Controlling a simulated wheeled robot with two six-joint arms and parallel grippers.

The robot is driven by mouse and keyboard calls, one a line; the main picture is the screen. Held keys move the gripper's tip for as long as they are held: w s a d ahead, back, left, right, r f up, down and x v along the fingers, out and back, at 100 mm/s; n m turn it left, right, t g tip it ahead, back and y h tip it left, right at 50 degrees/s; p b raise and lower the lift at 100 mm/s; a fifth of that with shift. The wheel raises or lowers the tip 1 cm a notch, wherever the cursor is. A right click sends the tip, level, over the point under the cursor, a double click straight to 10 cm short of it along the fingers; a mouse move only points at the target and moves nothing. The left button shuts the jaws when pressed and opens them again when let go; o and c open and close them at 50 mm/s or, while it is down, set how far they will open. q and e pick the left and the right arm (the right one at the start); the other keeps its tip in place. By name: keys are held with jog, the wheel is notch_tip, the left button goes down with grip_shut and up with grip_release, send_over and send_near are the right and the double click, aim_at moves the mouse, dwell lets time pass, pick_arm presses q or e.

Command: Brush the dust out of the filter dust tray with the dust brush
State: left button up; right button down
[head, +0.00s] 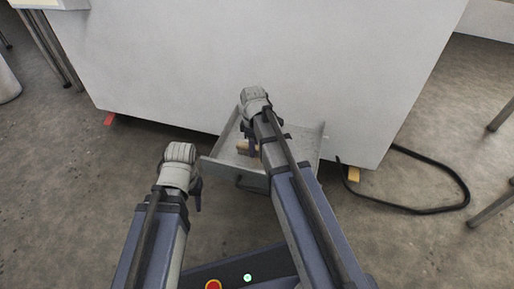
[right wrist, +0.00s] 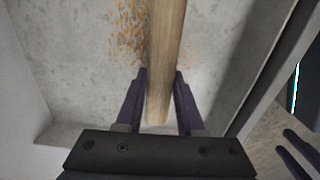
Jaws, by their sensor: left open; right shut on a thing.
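The filter dust tray (head: 222,165) is a grey metal tray that sticks out at the foot of a large white housing. Orange-brown dust (right wrist: 128,25) lies on its floor in the right wrist view. My right gripper (head: 250,140) is over the tray and shut on the wooden handle of the dust brush (right wrist: 166,60). A bit of the brush (head: 243,147) shows in the head view; its bristles are hidden. My left gripper (head: 197,196) is open and empty, left of the tray; its fingers also show in the right wrist view (right wrist: 298,150).
The white housing (head: 240,45) stands close behind the tray. A black cable (head: 440,170) loops on the floor at the right. Metal legs (head: 490,205) stand at the far right.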

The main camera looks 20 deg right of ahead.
jog(key=shift+w+d+r, duration=0.1)
jog(key=shift+w+d, duration=0.3)
jog(key=shift+w, duration=0.15)
jog(key=shift+s, duration=0.1)
jog(key=shift+s+d, duration=0.5)
jog(key=shift+d, duration=0.3)
jog(key=shift+s+d, duration=0.5)
jog(key=shift+d, duration=0.25)
jog(key=shift+d, duration=0.1)
jog(key=shift+s+d, duration=0.55)
jog(key=shift+d, duration=0.2)
jog(key=shift+s+d, duration=0.5)
jog(key=shift+d, duration=0.25)
jog(key=shift+s+d, duration=0.55)
jog(key=shift+d, duration=0.25)
jog(key=shift+s+d, duration=0.55)
jog(key=shift+d, duration=0.2)
